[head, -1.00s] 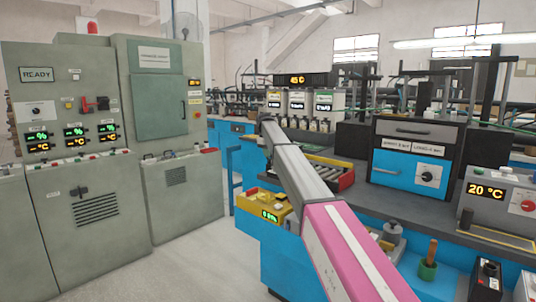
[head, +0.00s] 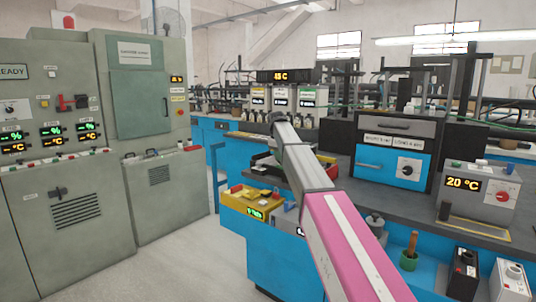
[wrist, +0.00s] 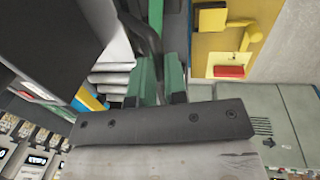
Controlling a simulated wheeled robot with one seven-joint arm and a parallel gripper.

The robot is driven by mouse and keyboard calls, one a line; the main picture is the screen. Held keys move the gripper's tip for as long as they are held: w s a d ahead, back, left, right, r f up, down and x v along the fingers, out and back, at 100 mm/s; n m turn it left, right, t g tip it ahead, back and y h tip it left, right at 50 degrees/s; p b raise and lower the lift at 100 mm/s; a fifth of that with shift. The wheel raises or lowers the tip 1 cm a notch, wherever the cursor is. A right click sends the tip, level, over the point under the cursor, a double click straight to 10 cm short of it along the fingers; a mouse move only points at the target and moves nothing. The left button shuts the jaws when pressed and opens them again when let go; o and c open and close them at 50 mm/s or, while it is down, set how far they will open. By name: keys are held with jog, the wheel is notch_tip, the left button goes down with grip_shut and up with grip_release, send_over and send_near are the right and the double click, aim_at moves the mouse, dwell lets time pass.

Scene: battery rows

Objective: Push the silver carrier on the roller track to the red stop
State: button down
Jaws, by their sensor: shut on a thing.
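My gripper (wrist: 157,84) shows in the wrist view as two green-faced fingers shut on a narrow dark piece. I cannot tell whether that piece belongs to the silver carrier. In the head view my arm hides the gripper and most of the roller track. Pale slats (wrist: 108,77), which look like the track's rollers, lie just left of the fingers in the wrist view. A small red part (head: 326,158), perhaps the red stop, shows just right of my arm. The silver carrier cannot be clearly made out.
A yellow control box (head: 247,204) sits at the blue bench's front left and also shows in the wrist view (wrist: 218,45). A blue-fronted unit (head: 392,163) and a 20 °C box (head: 478,190) stand to the right. Green cabinets (head: 150,130) line the left, with floor between.

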jog(key=s+d, duration=0.4)
jog(key=d, duration=0.1)
jog(key=shift+s, duration=0.15)
jog(key=shift+d, duration=0.1)
jog(key=c, duration=1.2)
grip_release()
jog(key=shift+o, duration=0.2)
jog(key=shift+r, duration=0.1)
jog(key=shift+r, duration=0.35)
notch_tip(320, 180, up, 10)
jog(key=s+a, duration=0.1)
jog(key=shift+s+f, duration=0.15)
jog(key=shift+s, duration=0.1)
